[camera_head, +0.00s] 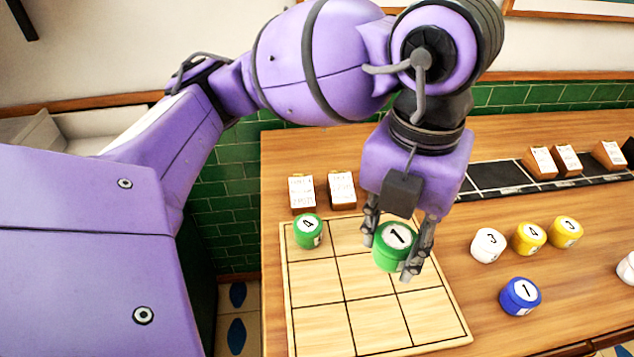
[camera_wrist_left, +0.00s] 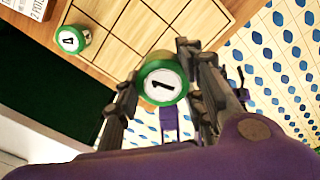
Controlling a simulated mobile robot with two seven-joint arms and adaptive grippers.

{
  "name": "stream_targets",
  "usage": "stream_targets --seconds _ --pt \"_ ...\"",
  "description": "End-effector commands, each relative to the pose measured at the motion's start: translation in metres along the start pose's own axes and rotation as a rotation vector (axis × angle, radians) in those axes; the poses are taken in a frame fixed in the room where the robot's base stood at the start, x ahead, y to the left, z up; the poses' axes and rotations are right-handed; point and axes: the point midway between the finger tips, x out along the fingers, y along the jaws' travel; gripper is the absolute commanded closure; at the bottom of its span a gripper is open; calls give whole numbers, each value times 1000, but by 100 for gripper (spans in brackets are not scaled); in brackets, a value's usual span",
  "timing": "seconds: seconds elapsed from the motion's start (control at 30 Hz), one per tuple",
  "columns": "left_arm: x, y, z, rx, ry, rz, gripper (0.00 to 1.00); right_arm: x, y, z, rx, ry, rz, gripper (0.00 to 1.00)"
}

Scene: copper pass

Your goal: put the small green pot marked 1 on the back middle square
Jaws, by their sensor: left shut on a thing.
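The small green pot marked 1 (camera_head: 395,257) is between the fingers of my left gripper (camera_head: 390,252), which is shut on it. The pot looks upright, with its white numbered lid facing up. It also shows between the fingers in the left wrist view (camera_wrist_left: 160,84). It appears held above the right part of the wooden three-by-three board (camera_head: 287,292). The back middle square (camera_head: 346,238) looks empty, just left of the held pot in the head view. The back right square is partly hidden by my gripper. My right gripper is not in view.
A green pot marked 4 (camera_head: 308,232) stands on the back left square. Two cards on wooden stands (camera_head: 302,193) stand behind the board. White, yellow and blue pots, including a blue one marked 1 (camera_head: 520,296), stand to the right. The middle and front squares look clear.

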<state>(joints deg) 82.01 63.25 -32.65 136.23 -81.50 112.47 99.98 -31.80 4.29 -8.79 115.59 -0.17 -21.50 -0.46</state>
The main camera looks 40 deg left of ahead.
Motion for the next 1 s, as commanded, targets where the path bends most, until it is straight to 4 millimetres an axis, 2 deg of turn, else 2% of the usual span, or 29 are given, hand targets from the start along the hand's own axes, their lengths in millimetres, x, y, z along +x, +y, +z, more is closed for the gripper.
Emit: stream_targets --seconds 0.13,0.23,0.57,0.7,0.8,1.0 --pt "4 8 1 -44 7 2 93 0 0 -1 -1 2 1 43" --pt "10 17 12 -66 9 3 93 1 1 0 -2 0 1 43" --pt "46 67 74 -66 9 5 93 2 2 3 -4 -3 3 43" --pt "74 78 90 -62 10 4 93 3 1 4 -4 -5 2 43" --pt "86 84 98 -60 7 2 93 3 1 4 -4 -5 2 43" --pt "95 88 106 -58 4 0 93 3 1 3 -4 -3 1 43"
